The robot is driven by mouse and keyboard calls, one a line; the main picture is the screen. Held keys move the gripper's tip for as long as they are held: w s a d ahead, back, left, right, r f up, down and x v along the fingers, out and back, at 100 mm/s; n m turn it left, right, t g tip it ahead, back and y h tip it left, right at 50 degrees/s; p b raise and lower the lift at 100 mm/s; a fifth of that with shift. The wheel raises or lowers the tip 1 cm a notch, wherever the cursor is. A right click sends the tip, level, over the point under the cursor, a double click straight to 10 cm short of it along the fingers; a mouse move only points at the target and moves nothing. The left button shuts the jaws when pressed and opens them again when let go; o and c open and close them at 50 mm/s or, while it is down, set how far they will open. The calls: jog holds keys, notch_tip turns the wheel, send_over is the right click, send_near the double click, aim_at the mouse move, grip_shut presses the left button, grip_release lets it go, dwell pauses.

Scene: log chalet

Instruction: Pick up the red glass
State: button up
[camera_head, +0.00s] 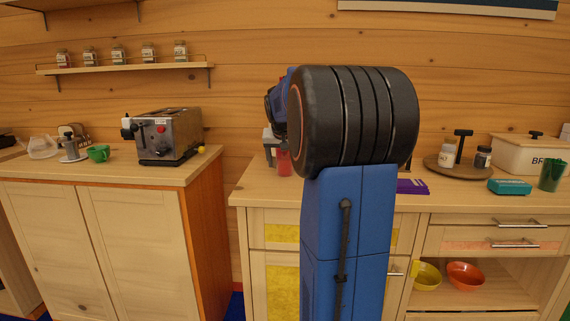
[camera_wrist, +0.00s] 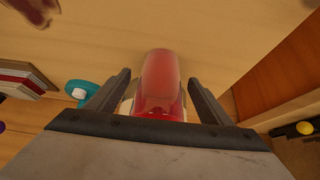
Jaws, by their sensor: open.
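The red glass (camera_wrist: 160,85) is translucent and lies between the two fingers of my open gripper (camera_wrist: 159,80) in the wrist view. One finger is on each side of it, with no clear contact visible. In the head view the red glass (camera_head: 284,162) is on the counter, partly hidden behind my arm. My gripper is mostly hidden there by my own arm.
A wooden counter (camera_head: 258,190) carries the glass. A teal item (camera_wrist: 82,88) is left of my gripper in the wrist view. A gap separates this counter from the left one, which holds a toaster (camera_head: 168,136) and green cup (camera_head: 98,153).

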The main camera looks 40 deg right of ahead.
jog(key=shift+x, duration=0.95)
jog(key=shift+r, duration=0.1)
jog(key=c, duration=1.5)
